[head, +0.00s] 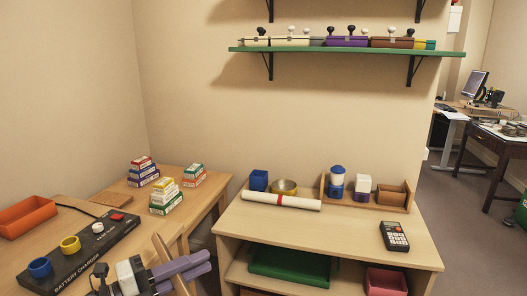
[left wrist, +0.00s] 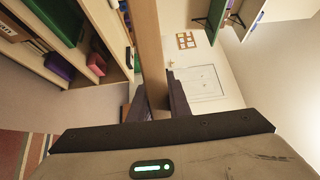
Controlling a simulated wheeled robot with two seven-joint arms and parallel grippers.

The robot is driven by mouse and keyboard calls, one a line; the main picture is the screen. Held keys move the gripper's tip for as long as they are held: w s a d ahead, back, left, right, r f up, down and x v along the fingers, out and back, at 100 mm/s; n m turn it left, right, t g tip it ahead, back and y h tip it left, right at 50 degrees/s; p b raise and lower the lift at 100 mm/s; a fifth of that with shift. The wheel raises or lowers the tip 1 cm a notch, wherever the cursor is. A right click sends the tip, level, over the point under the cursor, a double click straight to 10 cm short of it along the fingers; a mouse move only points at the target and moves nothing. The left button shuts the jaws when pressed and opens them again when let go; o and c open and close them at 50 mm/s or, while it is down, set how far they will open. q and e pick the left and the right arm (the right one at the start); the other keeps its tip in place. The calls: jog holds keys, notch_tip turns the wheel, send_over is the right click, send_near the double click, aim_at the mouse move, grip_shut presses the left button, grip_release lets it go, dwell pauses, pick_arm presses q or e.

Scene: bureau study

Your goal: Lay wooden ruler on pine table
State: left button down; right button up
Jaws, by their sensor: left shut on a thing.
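My left gripper (head: 184,268) is at the bottom left of the head view, shut on a flat, light wooden strip, the wooden ruler (head: 159,245). The ruler is tilted and held in the air, in front of the wooden furniture. In the left wrist view the ruler (left wrist: 148,45) runs up from between the dark fingers to the top edge. Two pale wooden surfaces could be the pine table: a left table with small boxes (head: 206,205) and a middle unit with open shelves (head: 340,232). I cannot tell which it is. My right gripper is not in view.
The middle unit holds a rolled paper (head: 280,200), a calculator (head: 394,236) and a desk organizer (head: 392,198). Its front top is clear. A green shelf (head: 345,50) hangs above.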

pick_arm(q)
jog(key=s+a+f+n+t+y, duration=0.1)
jog(key=s+a+n+t+y, duration=0.25)
jog(key=s, duration=0.65)
jog(key=s+a+f+n+t+y, duration=0.15)
jog(key=s+n+t+y, duration=0.35)
jog(key=s, duration=0.6)
notch_tip(320, 180, up, 6)
jog(key=w+a+n+g+y+p, duration=0.1)
jog(key=n+y+p, duration=0.1)
jog(key=y+p, duration=0.2)
jog(key=shift+w+f+y, duration=0.15)
jog(key=shift+w+y, duration=0.2)
jog(key=shift+y, duration=0.7)
jog(key=shift+a, duration=0.15)
